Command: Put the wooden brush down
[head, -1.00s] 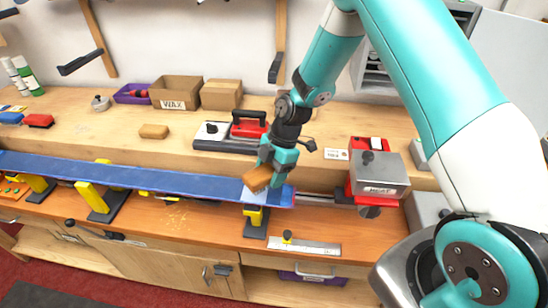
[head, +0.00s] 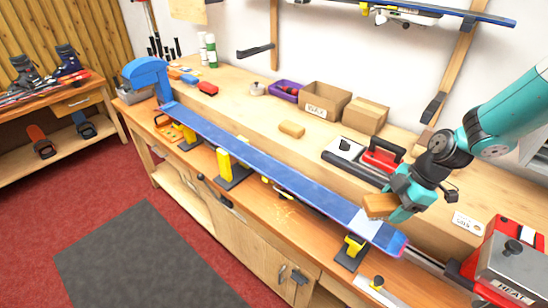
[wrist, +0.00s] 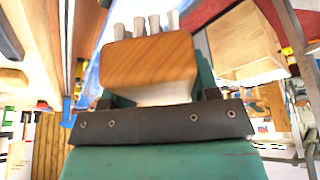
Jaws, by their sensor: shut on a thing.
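The wooden brush (head: 378,205) is a brown block held in my gripper (head: 394,204), just over the right end of the long blue ski (head: 290,178). The gap between brush and ski is too small to judge. In the wrist view the brush (wrist: 150,62) fills the space in front of my gripper (wrist: 152,98), its wood grain facing the camera and pale bristles partly showing. My gripper is shut on it. The ski lies on yellow and black supports (head: 231,168), and a pale patch (head: 368,223) marks its right part.
Behind the ski, the raised shelf holds a tan block (head: 291,129), a WAX box (head: 325,101), a plain carton (head: 365,115) and a red-handled iron (head: 383,155). A HEAT unit (head: 508,270) stands at the right. The shelf around the tan block is clear.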

